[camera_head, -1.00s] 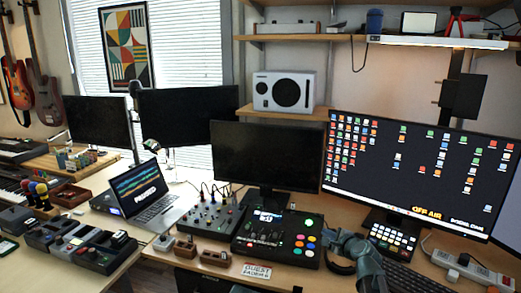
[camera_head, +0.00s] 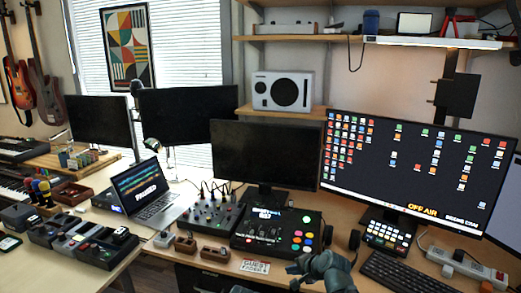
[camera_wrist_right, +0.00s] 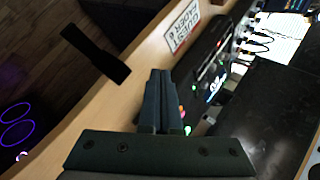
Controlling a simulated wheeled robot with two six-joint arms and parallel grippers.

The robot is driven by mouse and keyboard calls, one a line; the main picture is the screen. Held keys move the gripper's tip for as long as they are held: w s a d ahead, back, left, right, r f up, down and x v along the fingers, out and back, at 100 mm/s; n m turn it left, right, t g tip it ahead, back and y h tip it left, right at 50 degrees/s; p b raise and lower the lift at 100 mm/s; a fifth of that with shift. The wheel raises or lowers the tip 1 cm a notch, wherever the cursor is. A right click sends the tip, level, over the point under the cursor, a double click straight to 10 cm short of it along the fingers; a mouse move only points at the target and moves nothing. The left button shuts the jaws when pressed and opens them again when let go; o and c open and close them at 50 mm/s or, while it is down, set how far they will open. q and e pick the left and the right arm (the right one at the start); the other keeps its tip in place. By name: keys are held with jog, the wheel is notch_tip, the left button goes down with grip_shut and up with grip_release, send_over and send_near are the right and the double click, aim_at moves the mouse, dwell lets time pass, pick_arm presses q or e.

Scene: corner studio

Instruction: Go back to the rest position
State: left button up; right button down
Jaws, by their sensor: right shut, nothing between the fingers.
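My right gripper (camera_head: 298,268) is low in the head view, at the front edge of the desk. It is in front of the mixing console with coloured pads (camera_head: 272,232) and to the right of the guest faders sign (camera_head: 255,267). In the right wrist view my right gripper (camera_wrist_right: 157,88) has its two dark fingers together, with nothing between them. The console (camera_wrist_right: 206,75) is close to the right of the fingers there, and the sign (camera_wrist_right: 182,27) lies beyond them. My left gripper does not show.
The wooden desk (camera_head: 340,213) holds a large monitor (camera_head: 410,170), a black keyboard (camera_head: 405,272), a button pad (camera_head: 388,236) and a power strip (camera_head: 465,264). A dark strap-like piece (camera_wrist_right: 95,55) juts from the desk edge over the floor (camera_wrist_right: 50,75).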

jog(key=s+a+f+n+g+h, duration=0.25)
jog(key=s+n, duration=0.25)
jog(key=s, duration=0.3)
jog(key=s+a+f+n+g+h, duration=0.1)
jog(key=s+f+n+g, duration=0.2)
jog(key=s, duration=0.5)
jog(key=s+a+f+n+g+h, duration=0.1)
jog(key=s+n+g+h, duration=0.1)
jog(key=s+n, duration=0.5)
notch_tip(320, 180, up, 13)
jog(key=s+p, duration=0.1)
jog(key=p, duration=1.2)
jog(key=shift+s+d+r+h, duration=0.15)
jog(key=shift+s+d+h, duration=0.05)
jog(key=shift+s+h, duration=0.15)
jog(key=shift+g, duration=0.25)
